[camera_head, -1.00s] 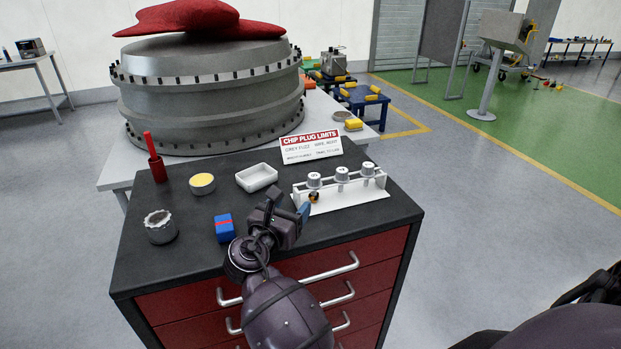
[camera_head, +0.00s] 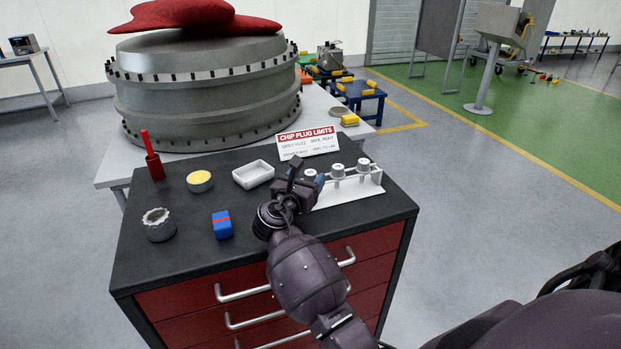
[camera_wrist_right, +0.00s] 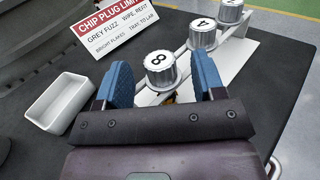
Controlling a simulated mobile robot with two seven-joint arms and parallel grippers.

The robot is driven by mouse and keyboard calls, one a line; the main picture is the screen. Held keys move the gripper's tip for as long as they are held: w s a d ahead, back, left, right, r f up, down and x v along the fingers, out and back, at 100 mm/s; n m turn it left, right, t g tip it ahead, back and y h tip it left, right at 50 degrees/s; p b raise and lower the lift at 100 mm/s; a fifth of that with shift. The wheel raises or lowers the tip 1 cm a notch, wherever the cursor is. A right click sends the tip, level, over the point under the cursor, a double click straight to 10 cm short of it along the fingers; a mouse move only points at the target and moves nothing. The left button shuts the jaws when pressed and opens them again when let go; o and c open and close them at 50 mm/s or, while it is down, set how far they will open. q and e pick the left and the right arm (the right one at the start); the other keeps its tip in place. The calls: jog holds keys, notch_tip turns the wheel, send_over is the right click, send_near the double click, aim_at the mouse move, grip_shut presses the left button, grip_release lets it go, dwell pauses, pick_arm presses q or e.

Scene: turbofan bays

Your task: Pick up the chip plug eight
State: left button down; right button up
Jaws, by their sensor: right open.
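The chip plug eight (camera_wrist_right: 159,69) is a silver knurled cap with a white top marked 8, at the near end of a white rack (camera_head: 350,197). In the head view the plug (camera_head: 310,174) is partly hidden by my right gripper. My right gripper (camera_wrist_right: 162,78) is open, with one blue finger on each side of the plug in the wrist view. I cannot tell whether either finger touches it. In the head view the right gripper (camera_head: 308,170) is at the rack's left end. My left gripper is not in view.
Plugs marked 4 (camera_wrist_right: 202,31) and 1 (camera_wrist_right: 230,11) stand farther along the rack. A sign (camera_head: 307,142) is behind it, and a white tray (camera_head: 253,174) is to the left. A blue block (camera_head: 222,225), yellow-topped tin (camera_head: 200,181) and red holder (camera_head: 154,166) are on the dark cabinet top.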

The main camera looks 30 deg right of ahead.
jog(key=shift+w+d, duration=0.2)
jog(key=shift+d, duration=0.15)
jog(key=c, duration=1)
jog(key=shift+r, duration=0.15)
